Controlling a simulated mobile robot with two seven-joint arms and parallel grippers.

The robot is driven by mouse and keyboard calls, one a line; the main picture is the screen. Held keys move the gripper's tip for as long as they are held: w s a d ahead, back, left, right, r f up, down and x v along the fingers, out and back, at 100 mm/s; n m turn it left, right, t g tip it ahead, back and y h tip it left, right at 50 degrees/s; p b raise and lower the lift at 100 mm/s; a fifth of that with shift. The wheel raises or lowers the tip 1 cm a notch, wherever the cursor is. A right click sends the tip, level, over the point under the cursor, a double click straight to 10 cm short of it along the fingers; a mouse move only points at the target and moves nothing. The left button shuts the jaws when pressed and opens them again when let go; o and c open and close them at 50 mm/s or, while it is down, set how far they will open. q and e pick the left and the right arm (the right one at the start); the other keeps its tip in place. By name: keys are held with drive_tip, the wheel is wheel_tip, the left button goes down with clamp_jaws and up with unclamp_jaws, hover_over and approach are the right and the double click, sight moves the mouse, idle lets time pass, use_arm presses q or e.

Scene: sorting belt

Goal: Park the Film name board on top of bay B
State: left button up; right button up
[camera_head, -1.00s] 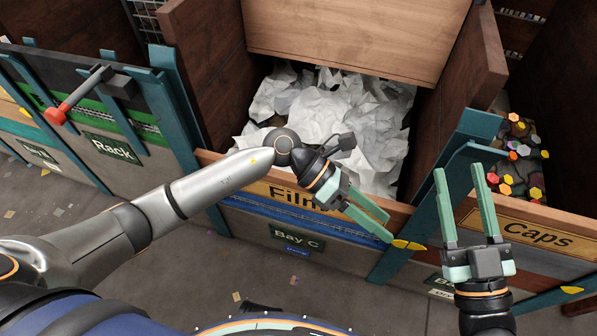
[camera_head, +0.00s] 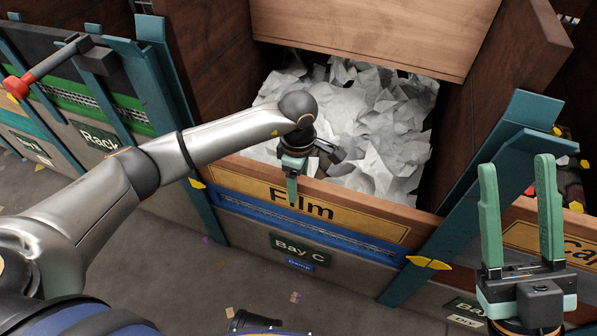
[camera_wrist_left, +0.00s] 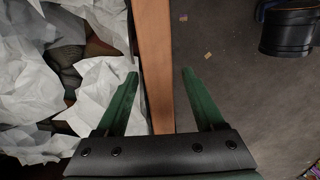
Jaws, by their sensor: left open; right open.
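The Film name board (camera_head: 375,224) is a wooden board with a yellow label, standing across the front of Bay C. My left gripper (camera_head: 291,190) is open over its top edge, left of the board's middle, pointing down. In the left wrist view the board's edge (camera_wrist_left: 154,50) runs between the two open green fingers (camera_wrist_left: 158,82), with a gap to the right finger. Bay B's sign (camera_head: 466,309) is partly hidden at the lower right. The Caps name board (camera_head: 525,236) is there, partly covered by my right gripper (camera_head: 517,170), which is open and empty.
Crumpled white film (camera_head: 350,110) fills the bay behind the board. Teal posts (camera_head: 465,200) with yellow tabs (camera_head: 428,263) flank the board. A red-ended lever (camera_head: 40,70) sticks out over the Rack bay at left. Open floor lies in front.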

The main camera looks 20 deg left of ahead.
use_arm(q)
wheel_tip(320, 180, down, 6)
drive_tip(key=shift+r+b, duration=0.25)
drive_tip(key=shift+b, duration=0.5)
drive_tip(key=shift+c, duration=0.2)
clamp_jaws()
idle(0.7)
idle(0.5)
idle(1.1)
